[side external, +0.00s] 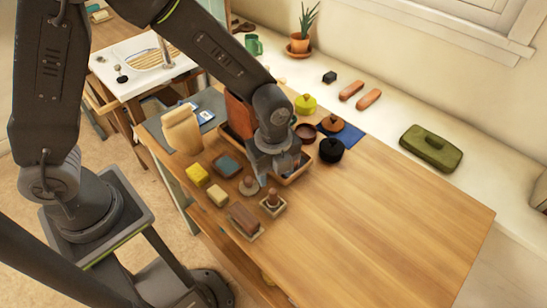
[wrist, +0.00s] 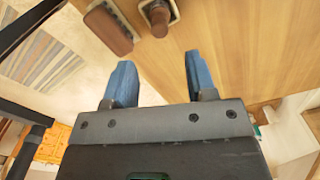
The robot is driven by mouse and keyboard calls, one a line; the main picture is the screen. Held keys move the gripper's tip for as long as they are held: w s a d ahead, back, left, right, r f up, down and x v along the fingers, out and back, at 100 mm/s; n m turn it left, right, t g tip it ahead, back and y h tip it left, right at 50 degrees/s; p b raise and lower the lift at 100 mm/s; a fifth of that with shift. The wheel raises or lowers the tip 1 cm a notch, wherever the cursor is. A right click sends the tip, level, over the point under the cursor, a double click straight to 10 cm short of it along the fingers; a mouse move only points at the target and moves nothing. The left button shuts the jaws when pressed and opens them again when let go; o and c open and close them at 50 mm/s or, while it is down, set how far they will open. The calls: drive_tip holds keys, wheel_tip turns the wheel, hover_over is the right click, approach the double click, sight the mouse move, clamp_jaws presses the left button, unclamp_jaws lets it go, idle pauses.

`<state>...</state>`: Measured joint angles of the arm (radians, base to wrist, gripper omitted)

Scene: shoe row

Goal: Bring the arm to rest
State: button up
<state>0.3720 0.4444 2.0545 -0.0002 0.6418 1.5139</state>
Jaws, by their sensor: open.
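My gripper (side external: 290,162) is over the back part of the wooden table (side external: 370,220) in the side view, in front of a wooden tray (side external: 296,176) that it partly hides. In the wrist view my gripper (wrist: 160,78) has its two blue fingers apart, with nothing between them. A brown brush-like block (wrist: 108,28) and a brown knob-topped piece (wrist: 158,14) show beyond the fingertips, apart from them. These two also appear in the side view, the block (side external: 245,219) and the knobbed piece (side external: 272,202), at the table's left edge.
A green case (side external: 431,148) and reddish blocks (side external: 368,99) lie on the white ledge. The table's right and front part is clear.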

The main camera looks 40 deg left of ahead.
drive_tip(key=s+a+r+n+t, duration=0.1)
drive_tip(key=s+a+r+n, duration=0.1)
drive_tip(key=a+r+n, duration=0.45)
drive_tip(key=s+a+r+n+t, duration=0.1)
drive_tip(key=s+r+n+t, duration=0.15)
drive_tip(key=r, duration=0.65)
drive_tip(key=s+a+r+n+t, duration=0.2)
drive_tip(key=s+a+r+n, duration=0.3)
drive_tip(key=s+n, duration=0.3)
drive_tip(key=a+n, duration=0.1)
drive_tip(key=n, duration=0.3)
drive_tip(key=shift+s+n, duration=0.3)
